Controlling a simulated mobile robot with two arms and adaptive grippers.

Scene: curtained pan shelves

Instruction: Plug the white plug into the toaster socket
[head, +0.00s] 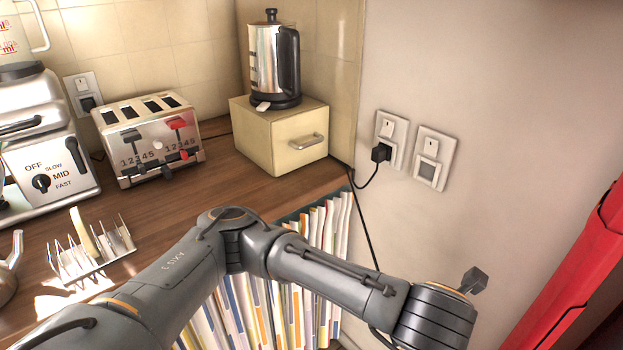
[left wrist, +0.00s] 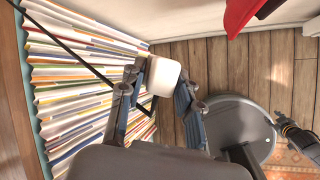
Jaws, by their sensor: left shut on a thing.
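The white plug (left wrist: 162,77) is between the fingers of my left gripper (left wrist: 160,95), which is shut on it. A dark cable runs near it from the upper left in the left wrist view. In the head view my left arm reaches right across the counter front, and the gripper and plug are hidden. On the right wall, one socket (head: 390,132) holds a black plug (head: 381,153); the socket beside it (head: 435,158) is empty. The toaster (head: 148,140) stands on the counter. A dark jointed part, apparently my right gripper (left wrist: 286,127), shows at the right edge; its fingers are unclear.
A kettle (head: 275,62) stands on a cream box (head: 279,135) at the counter's corner. Another wall socket (head: 82,92) is behind the toaster. A striped curtain (head: 300,262) hangs below the counter. A red object (head: 575,275) is at right. Wooden floor (left wrist: 285,75) shows below.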

